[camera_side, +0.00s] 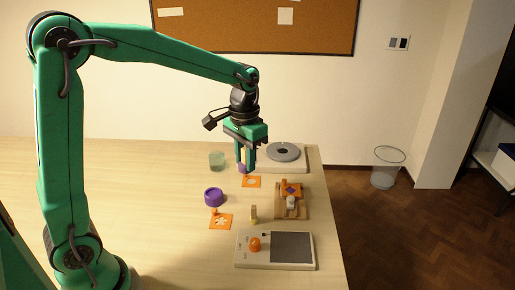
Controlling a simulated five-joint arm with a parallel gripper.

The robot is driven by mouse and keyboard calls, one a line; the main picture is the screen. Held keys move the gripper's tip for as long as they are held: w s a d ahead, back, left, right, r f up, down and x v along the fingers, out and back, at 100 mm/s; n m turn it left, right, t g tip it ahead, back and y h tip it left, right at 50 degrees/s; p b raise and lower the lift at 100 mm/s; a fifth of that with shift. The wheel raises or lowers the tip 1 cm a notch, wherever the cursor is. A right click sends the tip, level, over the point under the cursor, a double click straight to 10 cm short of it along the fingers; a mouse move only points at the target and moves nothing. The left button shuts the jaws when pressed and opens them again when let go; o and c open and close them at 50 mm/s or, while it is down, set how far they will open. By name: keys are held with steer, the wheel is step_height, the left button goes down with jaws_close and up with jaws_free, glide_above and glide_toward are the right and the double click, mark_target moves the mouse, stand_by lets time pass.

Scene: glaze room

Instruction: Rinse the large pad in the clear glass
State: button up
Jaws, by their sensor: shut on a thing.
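My gripper (247,168) points down at the middle of the table, left of the grey round turntable. It is shut on a small purple thing (242,168), mostly hidden by the fingers; I cannot tell for sure whether this is the large pad. It is above or just behind an orange card with a pale shape (251,182).
Another orange card (220,222) lies nearer. A wooden board (301,212) bears an orange card and a white thing. A scale-like device (292,246) is in front; the round turntable (284,152) is behind. The table's left is clear.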

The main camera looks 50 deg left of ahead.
stand_by(0.4)
steer(key=w+a+f, duration=0.3)
steer(key=w+a, duration=0.4)
steer(key=a, duration=0.5)
glide_toward(217, 162)
steer(key=w+a, duration=0.2)
steer(key=a, duration=0.1)
steer(key=shift+s+d+r, duration=0.2)
steer(key=shift+d, duration=0.05)
steer(key=shift+f, duration=0.15)
steer(key=shift+f, duration=1.6)
steer(key=shift+f, duration=0.15)
steer(key=shift+f, duration=0.65)
steer(key=shift+f, duration=0.25)
